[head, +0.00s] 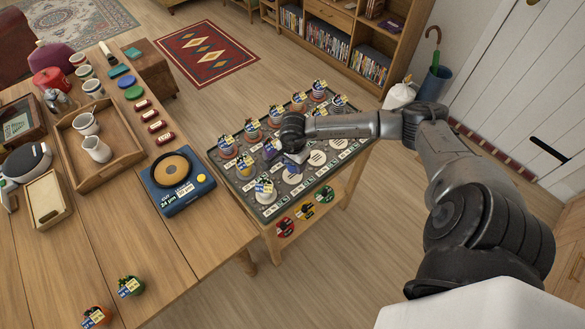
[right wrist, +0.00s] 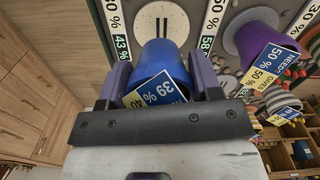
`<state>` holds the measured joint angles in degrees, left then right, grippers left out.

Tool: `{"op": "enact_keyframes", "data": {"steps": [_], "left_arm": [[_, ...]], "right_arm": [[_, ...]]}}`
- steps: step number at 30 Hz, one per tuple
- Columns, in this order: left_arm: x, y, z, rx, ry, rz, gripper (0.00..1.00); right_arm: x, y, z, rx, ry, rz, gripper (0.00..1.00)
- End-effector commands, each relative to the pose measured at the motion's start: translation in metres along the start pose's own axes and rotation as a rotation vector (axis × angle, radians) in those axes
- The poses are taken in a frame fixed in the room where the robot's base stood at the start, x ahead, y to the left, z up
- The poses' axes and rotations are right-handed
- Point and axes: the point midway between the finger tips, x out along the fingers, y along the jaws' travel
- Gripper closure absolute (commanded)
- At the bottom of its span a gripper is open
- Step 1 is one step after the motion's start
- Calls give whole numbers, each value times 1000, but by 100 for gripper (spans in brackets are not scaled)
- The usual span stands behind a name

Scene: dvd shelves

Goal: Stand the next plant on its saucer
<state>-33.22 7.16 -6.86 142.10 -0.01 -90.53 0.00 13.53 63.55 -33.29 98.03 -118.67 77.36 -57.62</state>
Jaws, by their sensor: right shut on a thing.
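My right gripper (head: 291,160) is over the dark plant tray (head: 226,183) on the small wooden table. In the head view my arm and gripper largely hide the held pot. Bare white saucers (head: 317,158) show right of the gripper. Several labelled pots stand in the tray, including a striped one (head: 265,192) at the front. My left gripper is out of view.
Two labelled plants, one green (head: 131,287) and one orange (head: 96,317), stand on the large wooden table at the lower left. A blue device with a round tan plate (head: 172,169) sits near its right edge. A purple pot (right wrist: 252,38) stands close beside the held pot.

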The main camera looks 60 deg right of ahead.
Motion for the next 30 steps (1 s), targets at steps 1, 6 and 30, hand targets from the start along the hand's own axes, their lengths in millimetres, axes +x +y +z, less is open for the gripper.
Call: {"op": "enact_keyframes", "data": {"steps": [1,6,30], "left_arm": [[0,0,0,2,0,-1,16],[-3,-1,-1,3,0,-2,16],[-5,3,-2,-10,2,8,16]], "right_arm": [[1,-2,0,0,0,0,70],[13,-2,2,1,-2,3,70],[43,-2,1,0,1,1,29]]}}
